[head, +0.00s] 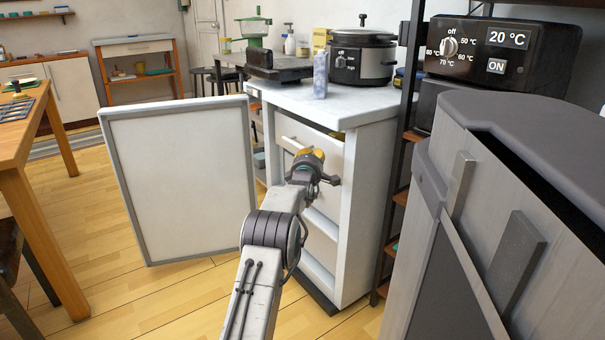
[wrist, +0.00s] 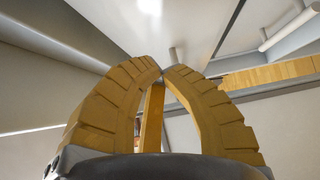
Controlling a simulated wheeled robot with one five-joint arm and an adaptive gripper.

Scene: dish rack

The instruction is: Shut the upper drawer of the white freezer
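The white freezer (head: 370,215) stands in the middle of the head view, with its door (head: 180,180) swung wide open to the left. The upper drawer (head: 335,150) shows a pale front with a bar handle (head: 291,145). It seems to stand out a little from the freezer, but how far I cannot tell. My gripper (head: 328,170) is in front of this drawer, to the right of the handle, and hides part of the front. Whether it touches the drawer is unclear. In the wrist view, the yellow fingers of my gripper (wrist: 163,74) meet at their tips, with nothing visible held between them.
Lower drawers (head: 320,224) show below the upper one. A slow cooker (head: 362,56) and a bottle (head: 320,74) stand on the freezer top. A dark shelf (head: 397,180) and a grey cabinet (head: 470,200) crowd the right.

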